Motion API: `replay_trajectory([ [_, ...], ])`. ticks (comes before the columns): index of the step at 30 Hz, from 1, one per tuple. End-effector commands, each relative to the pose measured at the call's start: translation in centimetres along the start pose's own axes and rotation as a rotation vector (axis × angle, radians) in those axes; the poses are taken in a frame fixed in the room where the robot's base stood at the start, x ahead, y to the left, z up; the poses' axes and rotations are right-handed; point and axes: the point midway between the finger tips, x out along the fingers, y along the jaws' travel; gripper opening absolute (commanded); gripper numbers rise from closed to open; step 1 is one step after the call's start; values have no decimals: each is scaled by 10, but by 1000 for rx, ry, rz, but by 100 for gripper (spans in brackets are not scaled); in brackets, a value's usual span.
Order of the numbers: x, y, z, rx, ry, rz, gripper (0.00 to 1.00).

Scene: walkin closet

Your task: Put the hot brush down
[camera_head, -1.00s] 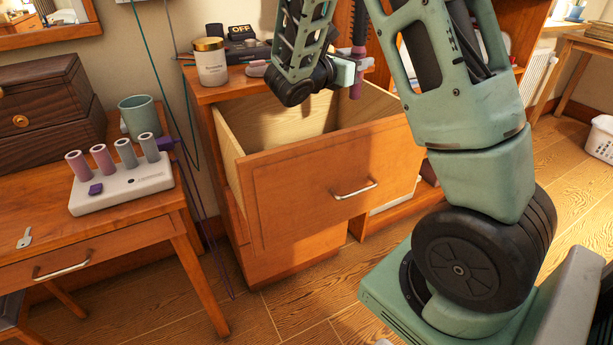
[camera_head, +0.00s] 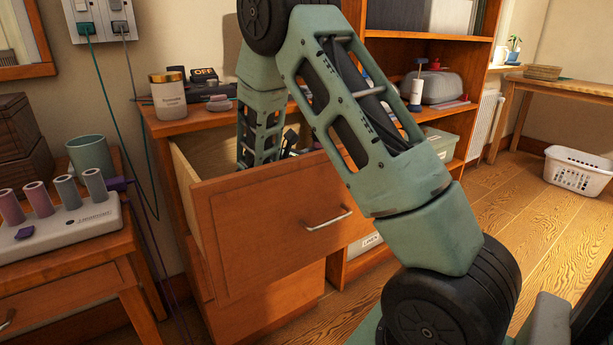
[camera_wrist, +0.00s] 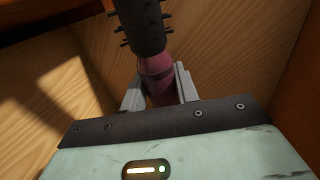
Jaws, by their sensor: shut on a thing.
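The hot brush (camera_wrist: 144,28) has a black bristled barrel and a dull pink handle. My gripper (camera_wrist: 158,84) is shut on the handle, with a grey finger on each side, and the barrel points away from it at the top of the wrist view. Pale wooden surfaces surround the brush there. In the head view my arm reaches down into the open drawer (camera_head: 272,225) of the wooden cabinet. The drawer's front and my arm hide most of the gripper and brush, and I cannot tell whether the brush touches the drawer floor.
A white jar with a gold lid (camera_head: 168,96) and small dark items stand on the cabinet top. A curler set (camera_head: 70,232) and a green cup (camera_head: 91,156) stand on the left table. Cords hang from the wall outlet (camera_head: 100,18). Shelves adjoin the cabinet's right side.

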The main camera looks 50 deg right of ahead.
Motion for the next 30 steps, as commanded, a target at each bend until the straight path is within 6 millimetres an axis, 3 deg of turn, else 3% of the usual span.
replay_trajectory([
  [1, 1, 0, -15, -2, -1, -2, 0],
  [6, 0, 0, -34, 1, -2, -2, 0],
  [10, 2, 5, -37, 4, -2, -2, 0],
  [17, 12, 40, -37, 7, -2, -3, 0],
  [20, 11, 39, -48, 1, -1, -2, 0],
  [30, 11, 39, -49, 2, -2, -1, 0],
])
